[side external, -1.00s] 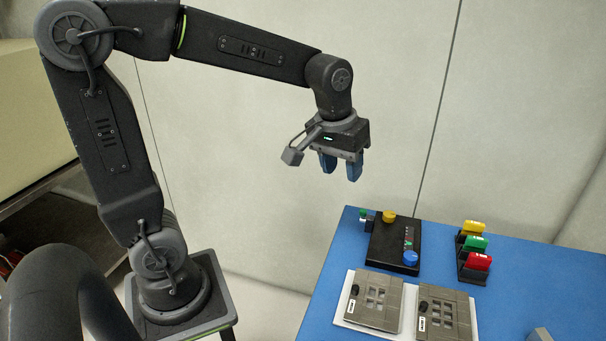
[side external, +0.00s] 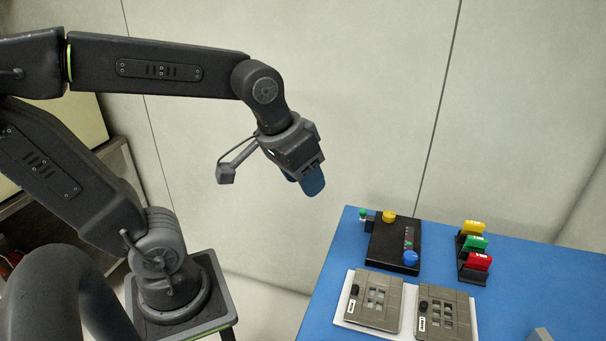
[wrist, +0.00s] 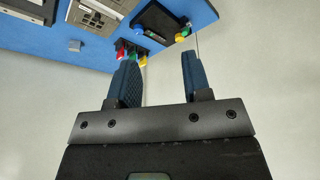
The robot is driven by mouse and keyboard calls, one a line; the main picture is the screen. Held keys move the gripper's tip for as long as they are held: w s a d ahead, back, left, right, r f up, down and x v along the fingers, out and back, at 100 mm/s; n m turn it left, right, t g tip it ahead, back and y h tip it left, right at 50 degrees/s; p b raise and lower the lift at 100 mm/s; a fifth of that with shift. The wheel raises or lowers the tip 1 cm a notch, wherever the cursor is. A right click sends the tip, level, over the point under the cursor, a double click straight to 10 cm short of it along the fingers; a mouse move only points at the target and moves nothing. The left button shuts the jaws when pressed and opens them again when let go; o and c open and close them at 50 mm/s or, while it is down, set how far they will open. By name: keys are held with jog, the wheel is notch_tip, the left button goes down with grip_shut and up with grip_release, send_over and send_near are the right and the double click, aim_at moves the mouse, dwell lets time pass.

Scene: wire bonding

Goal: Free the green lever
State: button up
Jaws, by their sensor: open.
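My gripper (side external: 306,183) is open and empty, hanging tilted in the air to the left of the blue table. In the wrist view its two blue fingers (wrist: 160,65) stand apart with nothing between them. A green piece (side external: 477,243) sits in a black rack between a yellow piece (side external: 473,228) and a red piece (side external: 479,261). A small green-topped part (side external: 363,212) stands at the left end of a black box (side external: 386,243), beside a yellow knob (side external: 389,216). I cannot tell which green part is the lever, or what holds it.
The box also carries a blue knob (side external: 410,257). Two grey plates with square openings (side external: 373,300) (side external: 442,314) lie on a white base in front of it. A grey block (side external: 540,334) is at the front right. Blue table (side external: 560,290) is bare right of the rack.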

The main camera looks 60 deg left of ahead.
jog(key=shift+w, duration=0.1)
jog(key=n+g+h, duration=0.2)
jog(key=n+g, duration=0.3)
jog(key=g, duration=0.1)
send_over(363, 209)
jog(key=s, duration=0.1)
jog(key=f, duration=0.1)
jog(key=w+a+f+n+g+h, duration=0.1)
jog(key=w+a+f+n+g, duration=0.1)
jog(key=w+a+f, duration=0.3)
jog(key=x, duration=0.4)
jog(key=d+x, duration=0.1)
jog(key=x, duration=0.9)
jog(key=shift+w+d+f, duration=0.2)
jog(key=shift+w+d, duration=0.05)
jog(key=shift+w, duration=0.05)
jog(key=shift+w, duration=0.1)
grip_shut()
